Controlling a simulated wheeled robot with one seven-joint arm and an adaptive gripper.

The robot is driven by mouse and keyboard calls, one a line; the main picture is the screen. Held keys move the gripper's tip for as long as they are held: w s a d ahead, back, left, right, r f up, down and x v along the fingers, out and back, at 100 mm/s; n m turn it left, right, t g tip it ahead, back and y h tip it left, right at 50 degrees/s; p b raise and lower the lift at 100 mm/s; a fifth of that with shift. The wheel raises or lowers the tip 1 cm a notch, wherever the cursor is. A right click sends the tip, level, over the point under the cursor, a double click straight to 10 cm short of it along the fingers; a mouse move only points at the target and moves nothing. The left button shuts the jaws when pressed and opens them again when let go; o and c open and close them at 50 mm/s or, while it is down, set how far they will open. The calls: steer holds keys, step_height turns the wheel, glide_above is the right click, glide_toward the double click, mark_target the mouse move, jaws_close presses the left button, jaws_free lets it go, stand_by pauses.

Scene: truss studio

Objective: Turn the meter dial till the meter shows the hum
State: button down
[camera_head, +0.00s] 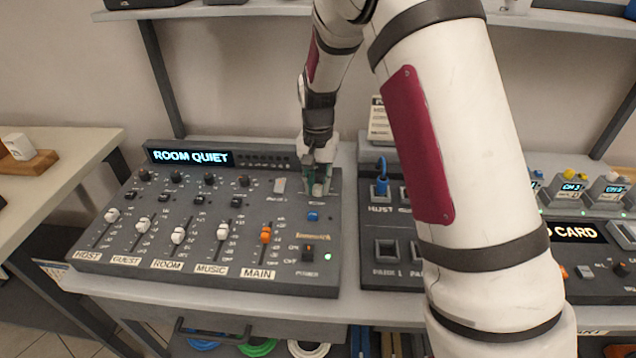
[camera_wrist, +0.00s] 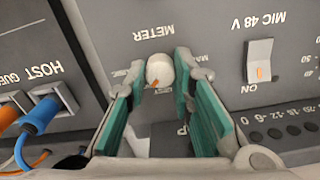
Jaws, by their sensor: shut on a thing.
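The meter dial (camera_wrist: 160,69) is a small cream knob with an orange pointer mark, below the upside-down word METER in the wrist view. My gripper (camera_wrist: 161,75) has a teal-padded finger on each side of the dial and is shut on it. In the head view my gripper (camera_head: 318,182) reaches down to the upper right of the mixer (camera_head: 200,215) and mostly hides the dial. The meter display (camera_head: 190,157) at the mixer's back reads ROOM QUIET in blue letters. Some of the dial's position labels are hidden by the fingers.
A MIC 48 V switch (camera_wrist: 259,62) stands beside the dial. Faders, including the orange MAIN fader (camera_head: 266,235), fill the mixer's front. To the right is a patch panel (camera_head: 387,250) with a blue plug (camera_head: 381,186) and cable. A shelf runs above.

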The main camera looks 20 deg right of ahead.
mark_target(318, 186)
steer(key=c, duration=1.4)
jaws_free()
steer(key=shift+o, duration=0.2)
steer(key=shift+r, duration=0.1)
step_height(318, 186, up, 12)
